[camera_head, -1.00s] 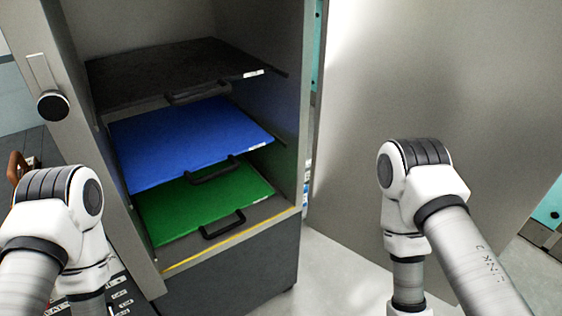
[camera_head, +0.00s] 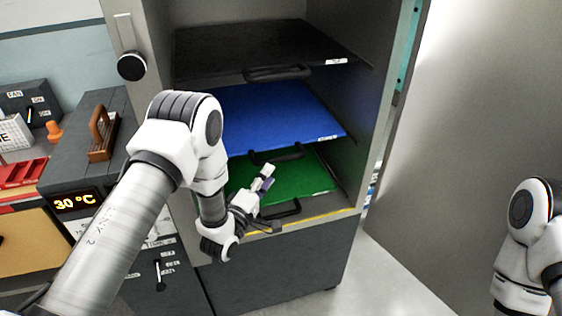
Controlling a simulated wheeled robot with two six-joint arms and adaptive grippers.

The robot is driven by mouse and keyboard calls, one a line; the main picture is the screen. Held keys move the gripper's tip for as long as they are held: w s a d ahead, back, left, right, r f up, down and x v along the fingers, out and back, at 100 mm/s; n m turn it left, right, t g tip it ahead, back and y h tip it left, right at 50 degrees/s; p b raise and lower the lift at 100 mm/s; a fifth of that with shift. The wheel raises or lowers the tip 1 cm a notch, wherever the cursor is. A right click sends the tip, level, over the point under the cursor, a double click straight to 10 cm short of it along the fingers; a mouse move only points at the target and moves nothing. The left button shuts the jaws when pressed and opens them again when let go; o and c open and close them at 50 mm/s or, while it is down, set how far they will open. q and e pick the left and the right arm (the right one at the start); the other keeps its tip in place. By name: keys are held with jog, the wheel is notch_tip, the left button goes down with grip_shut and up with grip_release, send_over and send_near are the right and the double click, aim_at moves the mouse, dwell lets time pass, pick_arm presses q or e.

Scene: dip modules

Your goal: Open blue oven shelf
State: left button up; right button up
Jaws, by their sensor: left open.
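The blue oven shelf (camera_head: 275,112) lies level inside the open oven cabinet, between a black shelf above and a green shelf below. Its dark handle (camera_head: 275,155) sticks out at its front edge. My left gripper (camera_head: 267,179) is open and empty, in front of the green shelf and a little below the blue shelf's handle. It does not appear to touch the handle. My right arm shows at the right edge, but its gripper is outside the picture.
The black shelf (camera_head: 245,48) and the green shelf (camera_head: 318,181) have similar handles. The oven door (camera_head: 492,110) stands open on the right. A control box with a 30 °C display (camera_head: 76,202) and a worktop with small items are at the left. The floor before the door is clear.

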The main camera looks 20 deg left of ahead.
aim_at(278, 162)
pick_arm(q)
jog(key=p+x, duration=0.1)
jog(key=x, duration=0.6)
jog(key=shift+w+d, duration=0.15)
jog(key=shift+w, duration=0.1)
grip_shut()
